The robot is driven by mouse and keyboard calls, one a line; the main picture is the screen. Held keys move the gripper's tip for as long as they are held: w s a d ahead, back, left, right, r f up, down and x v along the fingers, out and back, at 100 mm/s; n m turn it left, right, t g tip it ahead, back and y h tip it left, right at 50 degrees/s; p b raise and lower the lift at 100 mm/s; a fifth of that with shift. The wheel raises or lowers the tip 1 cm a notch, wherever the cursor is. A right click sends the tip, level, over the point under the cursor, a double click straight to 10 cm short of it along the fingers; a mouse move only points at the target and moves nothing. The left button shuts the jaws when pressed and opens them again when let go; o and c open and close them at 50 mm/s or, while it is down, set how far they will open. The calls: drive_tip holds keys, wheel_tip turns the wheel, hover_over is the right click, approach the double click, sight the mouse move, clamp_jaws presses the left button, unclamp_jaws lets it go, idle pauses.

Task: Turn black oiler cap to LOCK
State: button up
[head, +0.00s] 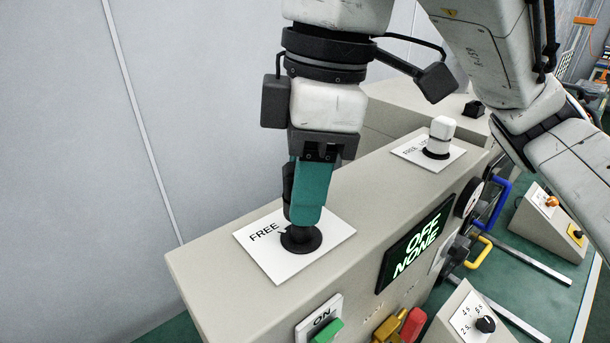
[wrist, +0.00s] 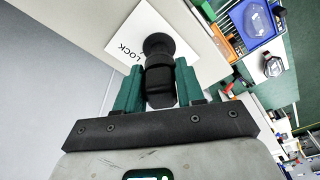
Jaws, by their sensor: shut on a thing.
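The black oiler cap (head: 301,239) stands on a white card (head: 275,267) on top of the beige cabinet. The word FREE shows on the card left of the cap in the head view; LOCK shows in the wrist view. My gripper (head: 304,216) comes down from above, its teal fingers shut on the cap's upper part. In the wrist view, the cap (wrist: 159,88) sits between the two fingers, its round base flange on the card. A small dark point at the flange's left edge lies near FREE; whether it is the cap's pointer I cannot tell.
A white cap (head: 441,132) stands on a second card further back on the cabinet. A green switch (head: 327,332), blue handle (head: 494,203) and yellow handle (head: 480,252) stick out along the front. A grey wall rises behind.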

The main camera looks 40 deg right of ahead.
drive_tip(key=shift+f, duration=0.15)
drive_tip(key=shift+f+b, duration=0.7)
drive_tip(key=shift+f, duration=0.5)
drive_tip(key=shift+f, duration=0.2)
drive_tip(key=o, duration=1.3)
drive_tip(key=shift+c, duration=0.2)
wheel_tip(320, 180, up, 11)
drive_tip(key=d, duration=0.1)
drive_tip(key=shift+s+d+f, duration=0.15)
drive_tip(key=shift+s, duration=0.3)
